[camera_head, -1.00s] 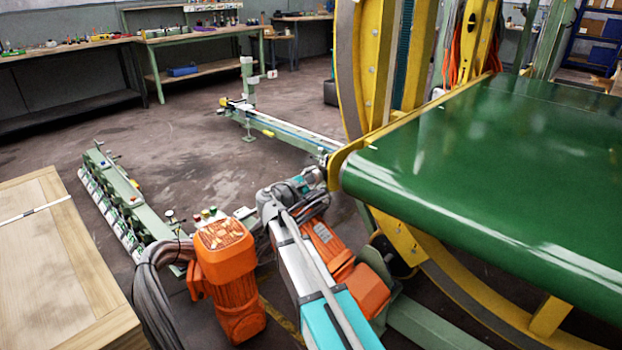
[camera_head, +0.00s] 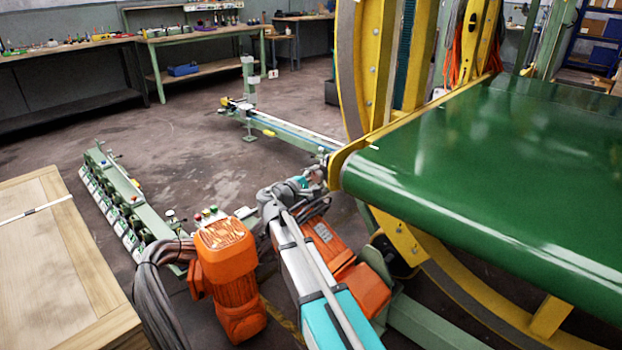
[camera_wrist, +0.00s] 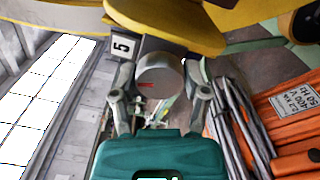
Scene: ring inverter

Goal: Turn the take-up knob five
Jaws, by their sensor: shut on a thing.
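The take-up knob (camera_wrist: 158,68) is a round grey knob with a red mark on its face, in the wrist view. The teal gripper body fills the bottom of the wrist view. In the head view my gripper (camera_head: 312,180) is by the near left end of the green belt, and the knob cannot be made out there.
The green belt (camera_head: 490,170) and yellow ring frame (camera_head: 350,80) stand to the right. An orange motor (camera_head: 226,262) and grey cables (camera_head: 160,285) are close to my arm. A wooden crate (camera_head: 50,260) is at the left. Open floor (camera_head: 200,130) lies behind.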

